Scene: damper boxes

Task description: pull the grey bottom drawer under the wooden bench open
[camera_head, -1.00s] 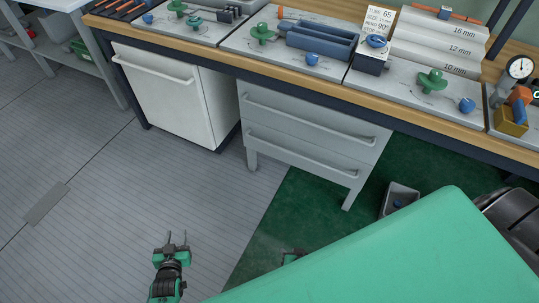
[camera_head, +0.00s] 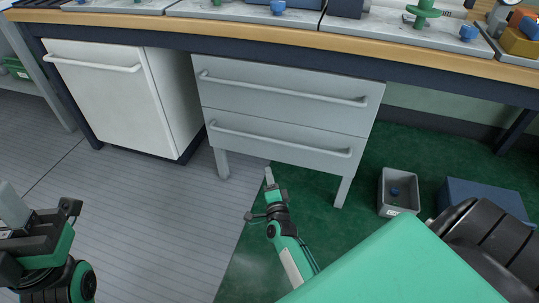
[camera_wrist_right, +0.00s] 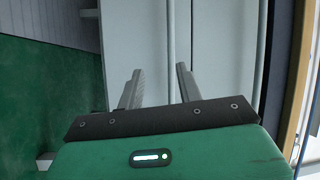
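The grey drawer unit hangs under the wooden bench (camera_head: 330,42), its top drawer (camera_head: 285,88) above the bottom drawer (camera_head: 272,143). Both look shut. The bottom drawer's bar handle (camera_head: 285,143) runs along its front. My right gripper (camera_head: 268,178) is in front of and below that handle in the head view. In the right wrist view my right gripper (camera_wrist_right: 158,88) is open and empty. The bottom handle (camera_wrist_right: 171,45) lines up between its fingers, ahead of the tips; contact does not show. My left gripper (camera_head: 40,208) is at the lower left, apparently open and empty, away from the drawers.
A white cabinet (camera_head: 110,95) stands left of the drawers. A grey bin (camera_head: 398,192) and a blue box (camera_head: 485,198) are on the green floor at the right. The drawer unit's legs (camera_head: 343,190) reach down. Floor in front is clear.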

